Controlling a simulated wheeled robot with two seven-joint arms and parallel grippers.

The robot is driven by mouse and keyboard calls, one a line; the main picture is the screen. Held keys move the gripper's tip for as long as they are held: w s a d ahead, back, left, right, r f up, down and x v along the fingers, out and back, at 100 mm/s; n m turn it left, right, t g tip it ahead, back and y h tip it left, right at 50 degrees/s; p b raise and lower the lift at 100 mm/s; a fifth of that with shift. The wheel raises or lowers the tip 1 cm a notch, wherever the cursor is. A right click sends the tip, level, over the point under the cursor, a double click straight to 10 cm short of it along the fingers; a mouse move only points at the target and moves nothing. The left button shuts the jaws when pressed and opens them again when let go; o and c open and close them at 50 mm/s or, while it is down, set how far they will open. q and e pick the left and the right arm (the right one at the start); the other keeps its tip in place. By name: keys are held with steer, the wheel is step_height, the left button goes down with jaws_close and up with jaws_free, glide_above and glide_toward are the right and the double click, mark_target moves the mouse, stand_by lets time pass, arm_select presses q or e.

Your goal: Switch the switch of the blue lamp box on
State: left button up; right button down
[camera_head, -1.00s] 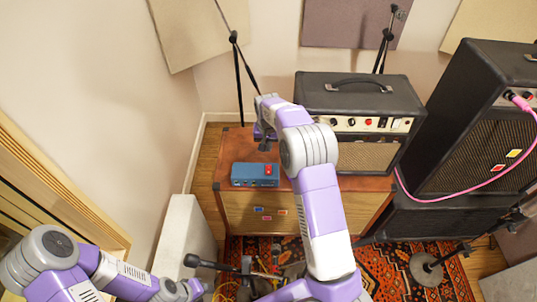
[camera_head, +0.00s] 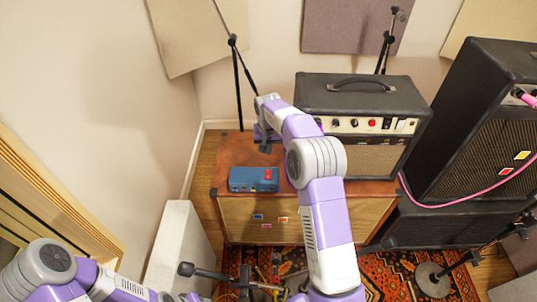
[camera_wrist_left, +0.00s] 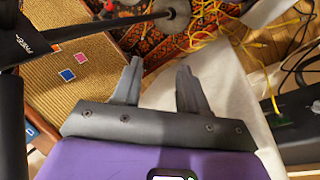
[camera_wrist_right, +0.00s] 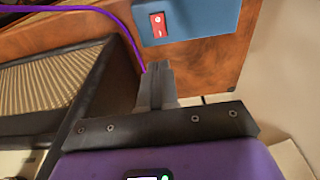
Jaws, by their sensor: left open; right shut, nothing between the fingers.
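The blue lamp box (camera_head: 245,180) sits on top of the brown wooden cabinet, near its front left. Its red rocker switch (camera_head: 268,174) is on the top at the right end. The right wrist view shows the box (camera_wrist_right: 205,18) and the red switch (camera_wrist_right: 158,25) with white marks; I cannot tell which way it is set. My right gripper (camera_wrist_right: 157,70) is shut and empty, its tips just short of the box and apart from it. In the head view it (camera_head: 265,148) is behind the box. My left gripper (camera_wrist_left: 158,66) is open and empty, away from the box.
A black amplifier (camera_head: 360,95) stands on the cabinet (camera_head: 225,165) right of my right arm. A purple cable (camera_wrist_right: 125,35) runs close to my right fingertips. A large speaker stack (camera_head: 480,120) is at the right. Microphone stands and yellow cables are on the floor.

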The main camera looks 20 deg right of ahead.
mark_target(269, 170)
steer(key=f+b, duration=0.1)
steer(key=f, duration=0.3)
steer(key=w+f+b, duration=0.1)
steer(key=f, duration=0.3)
steer(key=f+b, duration=0.1)
steer(key=f, duration=0.3)
steer(key=shift+w+d+f, duration=0.1)
steer(key=shift+w+d, duration=0.05)
steer(key=shift+d, duration=0.15)
